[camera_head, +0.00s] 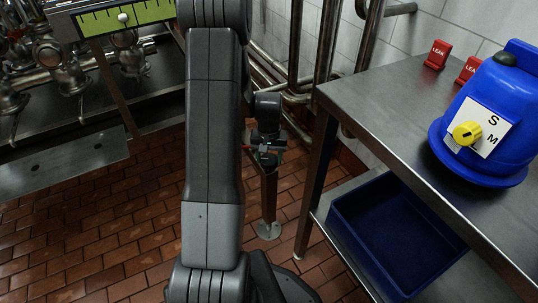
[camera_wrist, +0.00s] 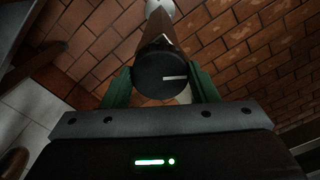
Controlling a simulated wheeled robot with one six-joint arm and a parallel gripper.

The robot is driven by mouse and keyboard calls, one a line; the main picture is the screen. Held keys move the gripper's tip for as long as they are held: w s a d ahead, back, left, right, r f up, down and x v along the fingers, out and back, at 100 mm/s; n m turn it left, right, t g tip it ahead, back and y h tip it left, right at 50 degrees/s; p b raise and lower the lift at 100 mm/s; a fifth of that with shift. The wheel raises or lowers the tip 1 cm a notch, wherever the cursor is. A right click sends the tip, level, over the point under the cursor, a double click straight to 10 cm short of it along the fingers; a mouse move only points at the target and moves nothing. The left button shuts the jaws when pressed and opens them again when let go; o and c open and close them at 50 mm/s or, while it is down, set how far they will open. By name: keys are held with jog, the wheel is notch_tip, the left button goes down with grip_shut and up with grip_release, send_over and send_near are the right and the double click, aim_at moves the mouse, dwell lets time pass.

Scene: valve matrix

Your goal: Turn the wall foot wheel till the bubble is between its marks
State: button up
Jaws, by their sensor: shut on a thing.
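The foot wheel (camera_wrist: 162,80) is a dark round knob with a white line on its face, at the upper middle of the wrist view. The line lies nearly level, on the right half of the face. My gripper (camera_wrist: 162,86) has a green finger on each side of the wheel and is shut on it. In the head view my gripper (camera_head: 267,152) is at the top of a brown leg; my arm partly hides this area. The level (camera_head: 128,15) is a yellow-green strip with black ticks at the upper left. Its white bubble (camera_head: 123,18) sits near the strip's middle; I cannot tell which ticks are its marks.
A steel table (camera_head: 385,120) on the right holds a blue housing (camera_head: 490,115) with a yellow knob (camera_head: 467,133) and two red LEAK signs (camera_head: 437,54). A blue bin (camera_head: 395,235) is below. Pipes line the wall behind. The brick floor (camera_head: 110,225) at left is clear.

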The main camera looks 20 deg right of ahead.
aim_at(269, 159)
jog(key=shift+n+p, duration=0.4)
jog(key=shift+n, duration=1.9)
jog(key=o, duration=1)
notch_tip(269, 159, up, 14)
jog(key=p, duration=0.4)
jog(key=shift+f, duration=0.2)
notch_tip(269, 159, down, 14)
jog(key=b, duration=0.4)
jog(key=shift+r, duration=0.2)
